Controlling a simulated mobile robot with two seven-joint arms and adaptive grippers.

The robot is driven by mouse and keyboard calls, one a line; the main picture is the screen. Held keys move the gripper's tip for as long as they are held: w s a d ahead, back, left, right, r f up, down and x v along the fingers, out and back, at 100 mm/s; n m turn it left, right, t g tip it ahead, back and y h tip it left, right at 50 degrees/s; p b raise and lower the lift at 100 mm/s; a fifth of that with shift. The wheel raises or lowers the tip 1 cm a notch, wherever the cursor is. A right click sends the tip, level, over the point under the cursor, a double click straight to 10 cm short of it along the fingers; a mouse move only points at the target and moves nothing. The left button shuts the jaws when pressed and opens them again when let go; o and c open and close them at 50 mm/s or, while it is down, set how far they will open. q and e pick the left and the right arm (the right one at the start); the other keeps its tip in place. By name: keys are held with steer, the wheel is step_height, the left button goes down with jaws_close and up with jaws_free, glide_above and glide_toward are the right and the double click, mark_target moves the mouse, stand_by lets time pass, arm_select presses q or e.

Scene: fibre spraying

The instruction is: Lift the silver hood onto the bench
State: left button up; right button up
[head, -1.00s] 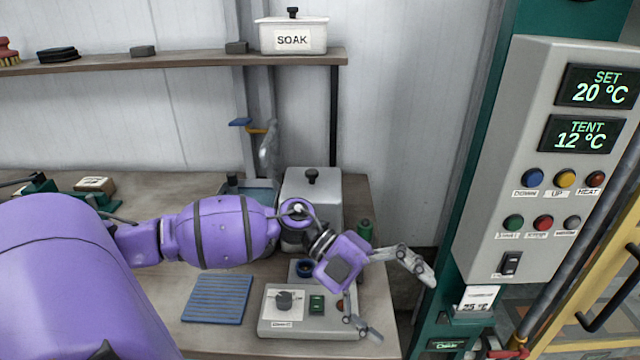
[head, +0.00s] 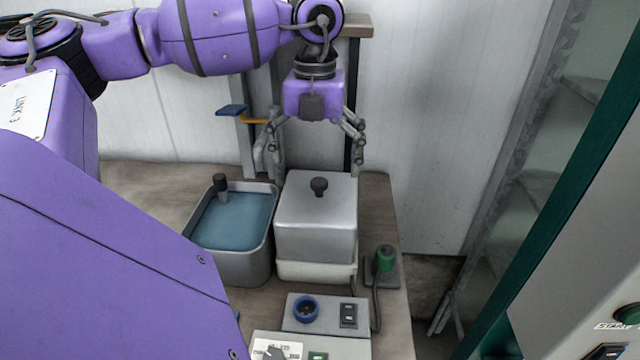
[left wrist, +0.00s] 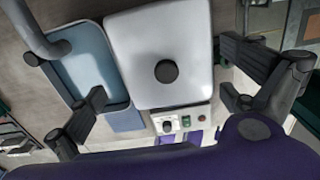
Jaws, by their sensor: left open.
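The silver hood (head: 316,228) is a box-shaped cover with a dark round knob (head: 319,187) on top. It sits on a white base (head: 316,271) on the bench (head: 385,225). My left gripper (head: 317,160) is open and empty, pointing down above the hood, with its fingers spread to either side of the knob's line. In the left wrist view the hood (left wrist: 150,40) and its knob (left wrist: 166,71) lie between the two open fingers, not touched. My right gripper is not in view.
A grey basin of blue liquid (head: 232,222) stands left of the hood. A green-topped item (head: 386,258) with a cable is at the right. A small unit with a blue ring (head: 306,309) and a control box (head: 335,346) are in front. Little bare bench shows beside the hood.

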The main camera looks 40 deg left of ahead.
mark_target(320, 178)
arm_select(q)
steer(key=f, duration=0.4)
steer(key=f+p, duration=0.1)
steer(key=f, duration=0.1)
steer(key=shift+w+d+f, duration=0.15)
steer(key=shift+w+d, duration=0.05)
steer(key=shift+d, duration=0.1)
steer(key=shift+c, duration=0.4)
